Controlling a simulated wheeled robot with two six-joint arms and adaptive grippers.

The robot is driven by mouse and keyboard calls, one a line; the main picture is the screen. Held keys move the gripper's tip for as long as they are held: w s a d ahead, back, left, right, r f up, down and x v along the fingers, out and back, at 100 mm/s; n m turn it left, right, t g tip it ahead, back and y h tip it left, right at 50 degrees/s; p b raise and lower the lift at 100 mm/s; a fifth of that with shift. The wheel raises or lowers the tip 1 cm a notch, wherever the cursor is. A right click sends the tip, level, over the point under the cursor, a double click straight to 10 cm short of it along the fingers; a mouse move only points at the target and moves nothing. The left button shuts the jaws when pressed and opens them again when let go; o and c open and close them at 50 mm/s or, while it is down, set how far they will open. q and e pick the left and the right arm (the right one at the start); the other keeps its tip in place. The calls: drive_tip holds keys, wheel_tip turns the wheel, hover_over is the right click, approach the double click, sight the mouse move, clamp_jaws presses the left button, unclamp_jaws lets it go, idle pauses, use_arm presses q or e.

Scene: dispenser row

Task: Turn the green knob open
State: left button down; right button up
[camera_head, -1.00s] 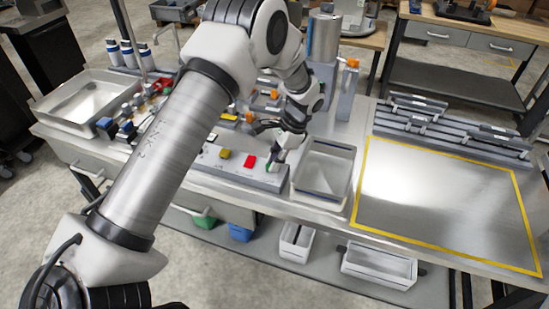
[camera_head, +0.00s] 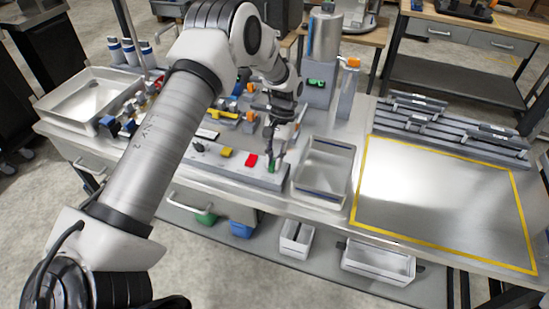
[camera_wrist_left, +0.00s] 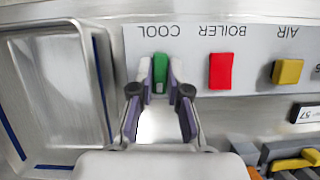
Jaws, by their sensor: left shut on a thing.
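The green knob (camera_wrist_left: 160,74) sits on the grey panel under the printed word COOL, which reads upside down in the left wrist view. In the head view the green knob (camera_head: 271,167) is a small green spot at the right end of the panel (camera_head: 230,167). My left gripper (camera_wrist_left: 160,80) is shut on the green knob, one finger on each side. In the head view my left gripper (camera_head: 271,156) points down at the knob and partly hides it. My right gripper is not in view.
Beside the green knob is a red knob (camera_wrist_left: 221,71) marked BOILER, then a yellow knob (camera_wrist_left: 287,72) marked AIR. An empty metal tray (camera_head: 324,168) stands close to the right of the panel. The yellow-framed bench area (camera_head: 440,205) is clear.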

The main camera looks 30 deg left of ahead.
use_arm(q)
drive_tip(key=shift+s+f+n, duration=0.1)
drive_tip(key=shift+f+n, duration=0.1)
drive_tip(key=shift+n, duration=0.3)
drive_tip(key=c, duration=1.1)
unclamp_jaws()
drive_tip(key=shift+c, duration=0.2)
drive_tip(key=shift+r, duration=0.2)
drive_tip(key=v, duration=1.1)
drive_tip(key=shift+w+a+r, duration=0.25)
drive_tip(key=shift+w+r, duration=0.05)
